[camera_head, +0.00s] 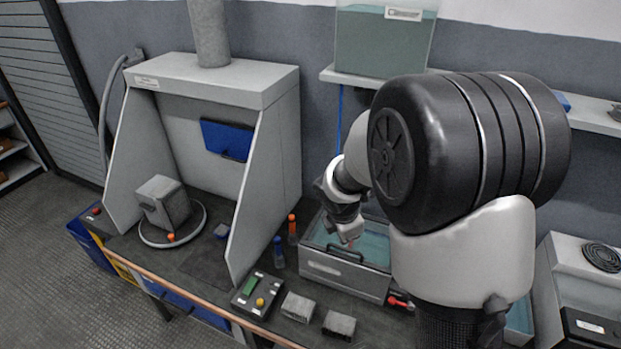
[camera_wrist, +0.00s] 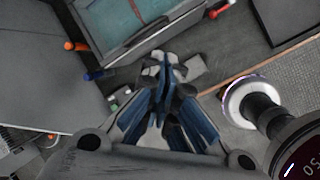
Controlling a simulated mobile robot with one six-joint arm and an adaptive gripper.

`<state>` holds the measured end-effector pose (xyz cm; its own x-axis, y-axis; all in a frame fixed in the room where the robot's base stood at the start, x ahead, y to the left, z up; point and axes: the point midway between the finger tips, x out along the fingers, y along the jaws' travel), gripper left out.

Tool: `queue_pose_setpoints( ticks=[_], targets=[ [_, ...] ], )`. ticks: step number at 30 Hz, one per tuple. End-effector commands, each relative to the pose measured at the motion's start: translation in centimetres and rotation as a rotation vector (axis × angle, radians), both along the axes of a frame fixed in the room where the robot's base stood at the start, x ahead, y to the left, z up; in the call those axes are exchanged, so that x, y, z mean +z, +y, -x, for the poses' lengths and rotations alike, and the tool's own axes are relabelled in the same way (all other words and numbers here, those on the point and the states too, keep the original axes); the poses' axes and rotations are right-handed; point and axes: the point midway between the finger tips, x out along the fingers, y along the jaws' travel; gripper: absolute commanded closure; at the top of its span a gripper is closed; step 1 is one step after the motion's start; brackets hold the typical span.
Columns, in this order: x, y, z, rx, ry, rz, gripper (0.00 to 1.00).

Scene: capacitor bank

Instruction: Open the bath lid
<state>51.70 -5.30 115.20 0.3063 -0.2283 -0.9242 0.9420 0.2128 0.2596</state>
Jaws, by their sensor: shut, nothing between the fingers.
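The bath (camera_head: 340,277) is a grey tank with a teal top, standing on the bench right of the hood. It also shows at the top of the wrist view (camera_wrist: 140,42). A dark bar handle (camera_head: 344,254) runs along the front edge of its lid, which appears to lie flat and closed. My gripper (camera_head: 347,232) is over the bath in the head view, partly hidden by my arm. In the wrist view my gripper (camera_wrist: 164,62) has its blue-padded fingers together and empty, with the tips apart from the bath's front. My arm hides the bath's right side.
A red valve (camera_head: 400,302) sticks out at the bath's lower right. Blue (camera_head: 278,252) and orange-capped (camera_head: 292,228) bottles stand to its left. A control box (camera_head: 258,294) and two grey blocks (camera_head: 298,307) (camera_head: 339,325) lie in front.

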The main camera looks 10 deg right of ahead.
Motion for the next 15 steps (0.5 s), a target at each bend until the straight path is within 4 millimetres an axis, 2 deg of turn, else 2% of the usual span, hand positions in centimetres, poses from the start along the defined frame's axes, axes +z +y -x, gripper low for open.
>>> queue_pose_setpoints(
  ticks=[3, 9, 15],
  targets=[
    [-4.5, 0.4, -2.2, 0.263, 0.088, 0.069, 1.0],
    [-11.0, 1.4, -3.8, 0.611, 0.179, 0.137, 1.0],
    [-13.8, 1.8, -4.0, 0.744, 0.209, 0.157, 1.0]
  ],
)
